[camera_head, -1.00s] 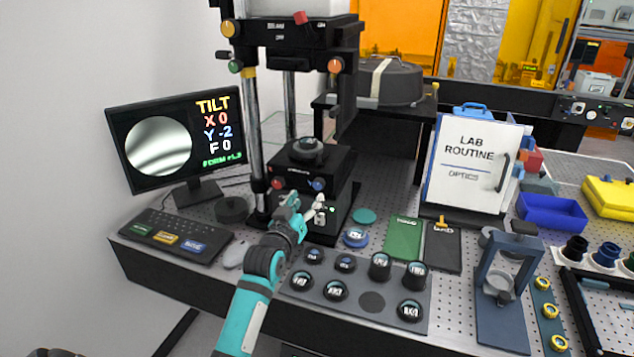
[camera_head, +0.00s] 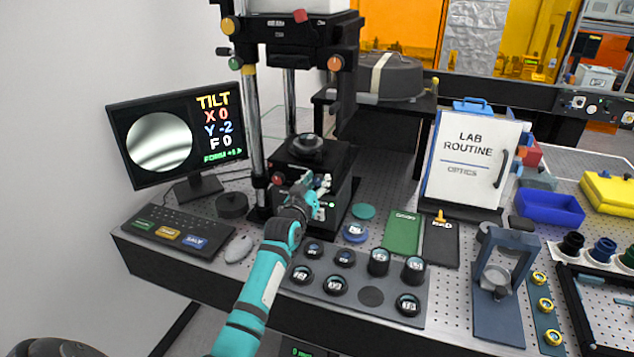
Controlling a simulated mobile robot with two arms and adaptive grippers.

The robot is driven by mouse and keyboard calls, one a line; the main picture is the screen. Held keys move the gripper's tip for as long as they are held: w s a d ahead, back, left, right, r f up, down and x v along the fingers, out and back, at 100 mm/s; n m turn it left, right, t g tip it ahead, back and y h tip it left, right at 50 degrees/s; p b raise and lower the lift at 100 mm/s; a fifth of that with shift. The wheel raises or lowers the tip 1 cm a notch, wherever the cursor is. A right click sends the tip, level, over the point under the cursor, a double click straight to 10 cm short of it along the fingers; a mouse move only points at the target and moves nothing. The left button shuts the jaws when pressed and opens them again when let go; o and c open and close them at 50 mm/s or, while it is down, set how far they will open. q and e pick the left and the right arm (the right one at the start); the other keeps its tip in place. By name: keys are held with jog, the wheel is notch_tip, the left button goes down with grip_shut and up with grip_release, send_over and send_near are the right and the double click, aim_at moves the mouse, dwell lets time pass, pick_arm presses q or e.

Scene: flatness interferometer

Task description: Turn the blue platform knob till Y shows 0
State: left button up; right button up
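The instrument's black platform base (camera_head: 342,201) stands behind my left gripper, with a red knob (camera_head: 278,180) on its front left. The blue platform knob is mostly or wholly hidden behind my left gripper (camera_head: 317,187), whose fingers are at the base's front face where the knob sits. I cannot tell whether the fingers touch or grip it. The monitor (camera_head: 176,138) shows round, curved fringes and reads X 0, Y -2, F 0. My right gripper is out of view.
A keyboard (camera_head: 178,229) and a mouse (camera_head: 239,248) lie to the left. A grey tray (camera_head: 416,321) with several round optics is in front, right of my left arm. A blue disc (camera_head: 355,232) and a green notebook (camera_head: 403,232) lie to the right of the base.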

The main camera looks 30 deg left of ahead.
pick_arm(q)
grip_shut()
jog(key=m, duration=0.4)
jog(key=shift+m, duration=0.4)
jog(key=shift+o, duration=2.4)
grip_release()
jog(key=v, duration=1.2)
